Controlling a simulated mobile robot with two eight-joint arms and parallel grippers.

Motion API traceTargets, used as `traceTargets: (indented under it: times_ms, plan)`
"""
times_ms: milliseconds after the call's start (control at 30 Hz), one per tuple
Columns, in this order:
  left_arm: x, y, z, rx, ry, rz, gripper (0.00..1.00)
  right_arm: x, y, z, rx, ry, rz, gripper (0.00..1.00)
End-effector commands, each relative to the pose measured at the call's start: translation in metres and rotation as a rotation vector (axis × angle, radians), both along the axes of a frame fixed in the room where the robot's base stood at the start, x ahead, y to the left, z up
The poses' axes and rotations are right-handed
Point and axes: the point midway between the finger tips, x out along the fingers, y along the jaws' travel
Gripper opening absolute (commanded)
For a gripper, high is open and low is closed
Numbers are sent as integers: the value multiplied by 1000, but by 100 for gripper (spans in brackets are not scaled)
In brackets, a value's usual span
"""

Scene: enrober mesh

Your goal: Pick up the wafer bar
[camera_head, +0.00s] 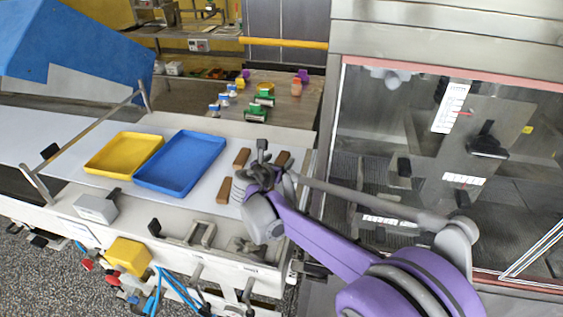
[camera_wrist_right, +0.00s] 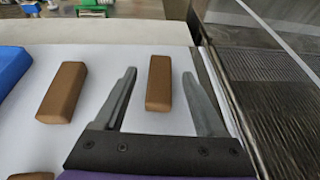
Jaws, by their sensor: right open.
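Several brown wafer bars lie on the white surface. In the right wrist view one wafer bar (camera_wrist_right: 159,84) shows in the gap between the two fingers of my right gripper (camera_wrist_right: 160,76), with white surface visible on both sides of it. A second bar (camera_wrist_right: 62,92) lies left of the fingers, and a third shows only at the lower left edge. In the head view two bars (camera_head: 241,157) (camera_head: 224,190) lie left of my right gripper (camera_head: 270,160), and another (camera_head: 283,158) is partly hidden by it. My right gripper is open and empty. My left gripper is not in view.
A blue tray (camera_head: 180,186) and a yellow tray (camera_head: 98,171) stand left of the bars. A glass-fronted machine with a mesh belt (camera_head: 345,168) is close on the right. Small coloured items (camera_head: 256,113) stand on the wooden board behind.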

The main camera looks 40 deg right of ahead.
Motion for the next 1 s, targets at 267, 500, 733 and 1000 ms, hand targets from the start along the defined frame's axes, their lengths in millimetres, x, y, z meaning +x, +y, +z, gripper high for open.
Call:
traceTargets:
  times_ms: [267, 500, 733, 1000]
  plan:
    - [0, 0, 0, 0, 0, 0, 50, 12, -19, -9, -1, 0, 0, 72]
    - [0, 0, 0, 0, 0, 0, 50, 12, -19, -9, -1, 1, 0, 60]
    - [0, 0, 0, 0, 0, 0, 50, 12, -19, -9, 0, 0, 0, 18]
    - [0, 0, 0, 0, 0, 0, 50, 12, -19, -9, 0, 0, 0, 6]
